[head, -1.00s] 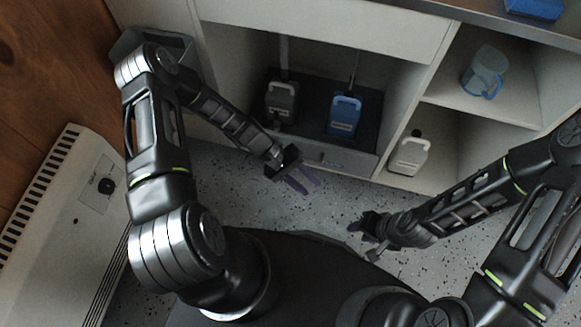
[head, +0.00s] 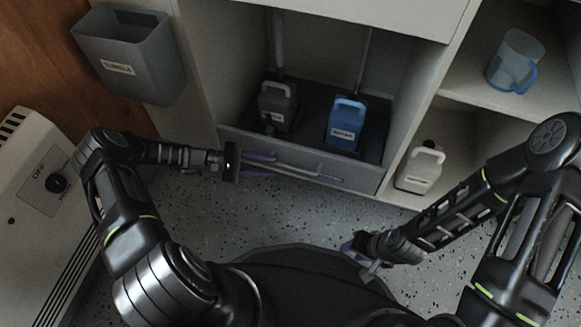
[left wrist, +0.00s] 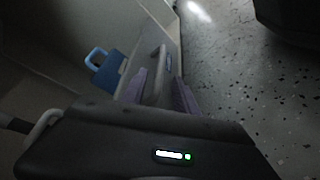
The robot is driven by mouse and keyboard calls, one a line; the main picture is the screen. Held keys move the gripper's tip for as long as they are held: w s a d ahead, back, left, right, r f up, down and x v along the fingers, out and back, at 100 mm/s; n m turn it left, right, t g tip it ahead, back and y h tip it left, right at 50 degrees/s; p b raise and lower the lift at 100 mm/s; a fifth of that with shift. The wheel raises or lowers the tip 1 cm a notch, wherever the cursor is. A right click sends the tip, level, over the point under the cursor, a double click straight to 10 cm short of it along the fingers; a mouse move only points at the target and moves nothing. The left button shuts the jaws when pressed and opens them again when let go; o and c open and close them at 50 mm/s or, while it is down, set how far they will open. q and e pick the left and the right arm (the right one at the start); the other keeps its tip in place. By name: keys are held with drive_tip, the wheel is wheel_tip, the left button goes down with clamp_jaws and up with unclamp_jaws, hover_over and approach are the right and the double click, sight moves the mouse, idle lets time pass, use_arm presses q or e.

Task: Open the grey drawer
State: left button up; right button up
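The grey drawer (head: 350,174) is low in the cabinet, with a bar handle (head: 298,171) across its front. It looks shut. My left gripper (head: 262,165) is at the left part of the handle, its purple fingers apart, one above and one below the bar. In the left wrist view, the handle (left wrist: 157,69) lies between the open fingers of my left gripper (left wrist: 160,92); contact cannot be told. My right gripper (head: 355,248) is low over the floor, away from the drawer, its fingers mostly hidden.
A grey jug (head: 277,106) and a blue jug (head: 345,125) stand above the drawer. A white jug (head: 420,168) and a clear blue pitcher (head: 513,62) stand on the right shelves. A grey bin (head: 135,58) hangs at left, above a heater (head: 30,190). Speckled floor lies free before the drawer.

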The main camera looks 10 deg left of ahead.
sight(285, 167)
use_arm(q)
drive_tip(key=b+x, duration=0.1)
drive_tip(key=x, duration=0.6)
drive_tip(key=shift+d+b, duration=0.3)
drive_tip(key=shift+b, duration=0.05)
drive_tip(key=shift+c, duration=0.2)
clamp_jaws()
drive_tip(key=shift+f, duration=0.1)
idle(0.8)
